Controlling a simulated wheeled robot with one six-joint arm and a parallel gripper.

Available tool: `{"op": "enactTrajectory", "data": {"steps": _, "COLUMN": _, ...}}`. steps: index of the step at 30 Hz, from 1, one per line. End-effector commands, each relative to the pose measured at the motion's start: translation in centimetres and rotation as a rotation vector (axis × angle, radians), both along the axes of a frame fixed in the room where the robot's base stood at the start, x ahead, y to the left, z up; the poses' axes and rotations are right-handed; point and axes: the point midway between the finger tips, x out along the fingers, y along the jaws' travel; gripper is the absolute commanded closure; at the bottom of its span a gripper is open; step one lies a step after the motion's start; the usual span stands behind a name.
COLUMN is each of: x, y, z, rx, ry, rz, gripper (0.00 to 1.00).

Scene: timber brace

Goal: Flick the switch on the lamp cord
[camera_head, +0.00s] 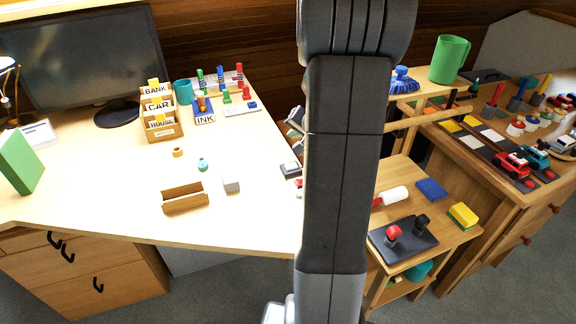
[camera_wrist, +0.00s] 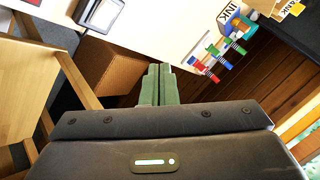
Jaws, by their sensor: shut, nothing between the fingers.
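Part of a lamp (camera_head: 8,64) shows at the far left edge of the head view, in front of the monitor; most of it is cut off. I cannot make out a switch on its cord in either view. My gripper (camera_wrist: 158,84) shows in the wrist view with its two green fingers together and nothing between them. It points toward the edge of the pale desk, with the fingertips near a brown block-like surface. In the head view my own arm stands upright in the middle and hides what is behind it; I cannot make out the fingers there.
The desk (camera_head: 110,205) holds a monitor (camera_head: 85,60), a card box (camera_head: 162,118), a green book-like block (camera_head: 20,160) and a wooden tray (camera_head: 184,198). Its front middle is fairly clear. On the right, a wooden stand carries a green mug (camera_head: 450,60) and a dark joystick panel (camera_head: 403,241).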

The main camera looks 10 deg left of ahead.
Motion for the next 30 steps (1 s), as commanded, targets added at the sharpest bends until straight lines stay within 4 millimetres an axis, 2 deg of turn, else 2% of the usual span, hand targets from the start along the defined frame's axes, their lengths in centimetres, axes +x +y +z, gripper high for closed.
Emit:
{"op": "enactTrajectory", "data": {"steps": 5, "x": -0.1, "y": 0.2, "z": -1.6, "rx": 0.000, "ry": 0.002, "rz": 0.001, "gripper": 1.00}}
{"op": "enactTrajectory", "data": {"steps": 18, "x": -0.6, "y": 0.8, "z": -7.5, "rx": 0.000, "ry": 0.001, "rz": 0.001, "gripper": 1.00}}
{"op": "enactTrajectory", "data": {"steps": 24, "x": -0.7, "y": 1.0, "z": -8.6, "rx": 0.000, "ry": 0.001, "rz": 0.001, "gripper": 1.00}}
{"op": "enactTrajectory", "data": {"steps": 30, "x": -0.7, "y": 1.0, "z": -8.5, "rx": 0.000, "ry": 0.001, "rz": 0.001, "gripper": 1.00}}
